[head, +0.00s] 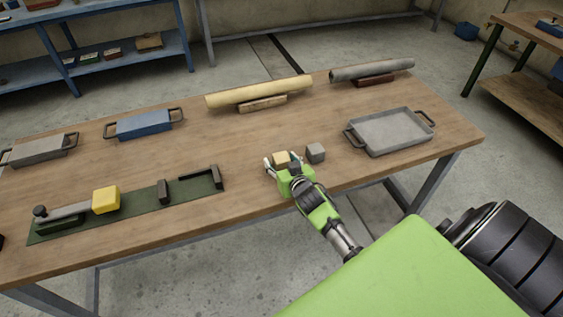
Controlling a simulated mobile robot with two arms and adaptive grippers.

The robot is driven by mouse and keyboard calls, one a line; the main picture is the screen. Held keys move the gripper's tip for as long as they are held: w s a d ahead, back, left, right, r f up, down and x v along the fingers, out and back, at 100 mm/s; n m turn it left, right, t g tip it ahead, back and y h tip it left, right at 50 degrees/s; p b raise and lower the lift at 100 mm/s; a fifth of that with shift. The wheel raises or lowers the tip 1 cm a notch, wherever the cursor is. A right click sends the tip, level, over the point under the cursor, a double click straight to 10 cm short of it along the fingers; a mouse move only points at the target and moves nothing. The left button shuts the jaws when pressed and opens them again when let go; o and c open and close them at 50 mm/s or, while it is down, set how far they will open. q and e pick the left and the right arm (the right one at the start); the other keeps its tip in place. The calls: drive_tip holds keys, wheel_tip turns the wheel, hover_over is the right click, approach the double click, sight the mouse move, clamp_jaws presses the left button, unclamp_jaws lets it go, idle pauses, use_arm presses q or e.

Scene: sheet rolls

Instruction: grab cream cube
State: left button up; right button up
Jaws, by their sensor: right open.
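The cream cube (281,159) sits on the wooden table near its front edge, right of the middle. Whether the fingers touch the cube I cannot tell. The gripper hides the cube's lower front. My left gripper is not in view.
A grey cube (315,152) stands close to the right of my gripper. A grey tray (392,131) lies further right. A cream roll (259,92) and grey roll (372,69) lie behind.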

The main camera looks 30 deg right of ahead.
drive_tip(key=shift+c, duration=0.3)
drive_tip(key=c, duration=1.2)
